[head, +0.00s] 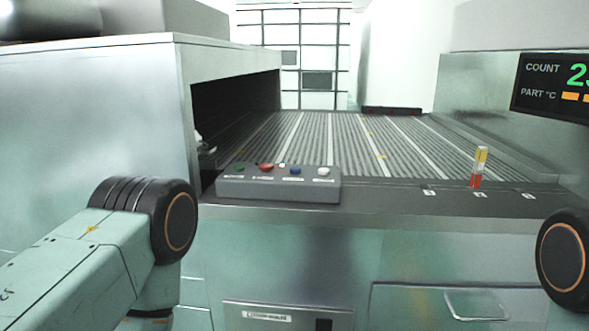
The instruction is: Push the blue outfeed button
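A grey control box (279,187) sits on the front ledge of the machine, left of centre. The blue button (295,171) is on its sloped top, between a red button (265,167) and a white button (323,171). A green button (239,168) is at the box's left end. No gripper touches the box. My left arm shows only as a link and joint at lower left, and my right arm only as a joint at the right edge. Neither gripper is in view.
A ribbed conveyor bed (330,143) runs behind the box, out from a metal housing (95,120) with a dark opening. A count display (553,87) is at upper right. A drawer handle (477,304) juts below.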

